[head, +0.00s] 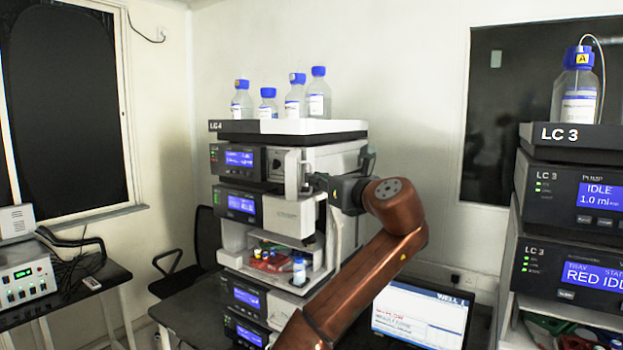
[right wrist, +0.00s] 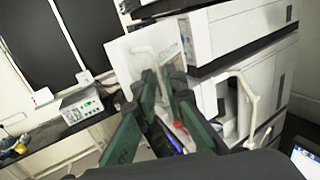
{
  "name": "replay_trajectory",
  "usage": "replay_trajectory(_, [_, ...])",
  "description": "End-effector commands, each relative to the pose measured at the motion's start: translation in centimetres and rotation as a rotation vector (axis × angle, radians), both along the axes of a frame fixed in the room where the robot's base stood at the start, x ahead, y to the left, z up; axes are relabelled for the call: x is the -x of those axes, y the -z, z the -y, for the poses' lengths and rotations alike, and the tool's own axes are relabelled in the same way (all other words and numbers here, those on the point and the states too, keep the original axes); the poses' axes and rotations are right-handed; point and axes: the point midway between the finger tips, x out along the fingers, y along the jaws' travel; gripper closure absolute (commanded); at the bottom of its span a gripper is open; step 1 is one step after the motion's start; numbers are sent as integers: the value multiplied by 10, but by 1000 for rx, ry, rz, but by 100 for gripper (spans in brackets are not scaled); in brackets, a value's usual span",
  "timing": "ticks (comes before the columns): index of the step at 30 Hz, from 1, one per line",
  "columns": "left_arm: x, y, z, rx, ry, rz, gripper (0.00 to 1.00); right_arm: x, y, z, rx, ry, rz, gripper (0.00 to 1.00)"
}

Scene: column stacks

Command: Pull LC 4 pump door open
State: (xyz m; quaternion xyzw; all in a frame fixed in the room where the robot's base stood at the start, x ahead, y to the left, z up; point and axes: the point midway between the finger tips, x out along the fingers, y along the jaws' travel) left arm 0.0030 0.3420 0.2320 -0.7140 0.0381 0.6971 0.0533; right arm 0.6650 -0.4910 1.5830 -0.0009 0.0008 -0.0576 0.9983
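The LC 4 stack (head: 289,127) stands in the middle of the head view. Its upper module has a blue display (head: 239,158) and a pale front section with a dark round part (head: 277,163). My right gripper (head: 312,182) is at the stack's front right, beside this section. In the right wrist view, the two green fingers of my right gripper (right wrist: 160,75) are a little apart, in front of a white panel (right wrist: 133,48). I cannot tell whether they touch it. Nothing is clearly held. My left gripper is out of view.
Several blue-capped bottles (head: 318,92) stand on the stack. An open bay lower down holds small coloured items (head: 270,261). The LC 3 stack (head: 571,139) stands at right, a laptop (head: 422,312) between. A white instrument (head: 25,277) and a chair (head: 205,237) are at left.

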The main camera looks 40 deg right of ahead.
Motion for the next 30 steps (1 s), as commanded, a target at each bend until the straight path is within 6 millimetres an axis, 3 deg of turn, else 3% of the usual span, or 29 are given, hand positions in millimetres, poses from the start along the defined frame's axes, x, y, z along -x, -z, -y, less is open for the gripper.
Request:
replay_trajectory(6, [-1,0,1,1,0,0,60,48,-1,-5,0,2,3,89])
replay_trajectory(12, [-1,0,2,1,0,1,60,80,-1,-9,0,2,1,89])
replay_trajectory(18, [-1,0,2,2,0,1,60,94,0,-10,0,1,1,89])
replay_trajectory(30, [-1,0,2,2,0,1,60,94,0,-11,0,0,0,89])
